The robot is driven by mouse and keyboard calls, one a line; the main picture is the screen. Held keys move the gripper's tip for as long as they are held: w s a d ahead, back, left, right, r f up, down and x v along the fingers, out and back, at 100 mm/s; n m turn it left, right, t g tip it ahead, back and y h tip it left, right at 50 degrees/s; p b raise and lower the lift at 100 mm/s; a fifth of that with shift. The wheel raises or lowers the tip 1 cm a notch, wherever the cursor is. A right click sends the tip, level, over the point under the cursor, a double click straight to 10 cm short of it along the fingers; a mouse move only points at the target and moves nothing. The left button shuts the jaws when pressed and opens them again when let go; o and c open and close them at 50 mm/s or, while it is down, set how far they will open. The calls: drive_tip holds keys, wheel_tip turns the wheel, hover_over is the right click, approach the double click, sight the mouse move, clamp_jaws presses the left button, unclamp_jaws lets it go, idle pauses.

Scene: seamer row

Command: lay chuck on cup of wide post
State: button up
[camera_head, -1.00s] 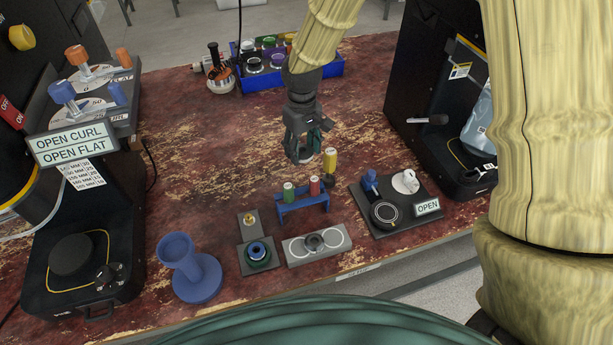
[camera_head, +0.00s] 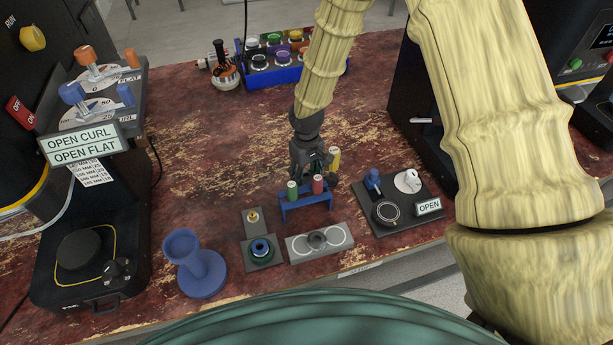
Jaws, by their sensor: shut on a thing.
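My gripper (camera_head: 309,172) is shut, pointing down over the middle of the bench, just behind the small blue rack in the picture. It holds a small dark thing with a greenish part, mostly hidden by the fingers; I cannot tell clearly whether it is the chuck. A blue post (camera_head: 200,270) with a wide round foot and an open cup (camera_head: 181,243) at its top stands at the front left. The cup looks empty. My gripper is well to the right of it and farther back.
The blue rack (camera_head: 306,202) holds a green and a red cylinder, with a yellow cylinder (camera_head: 334,159) behind. Grey fixture plates (camera_head: 320,243) and an OPEN-marked plate (camera_head: 402,207) lie near the front edge. A blue crate (camera_head: 272,77) stands behind. Black machines flank the bench; its left middle is clear.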

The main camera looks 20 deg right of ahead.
drive_tip(key=shift+f, duration=0.9)
drive_tip(key=shift+f, duration=0.1)
drive_tip(key=o, duration=0.9)
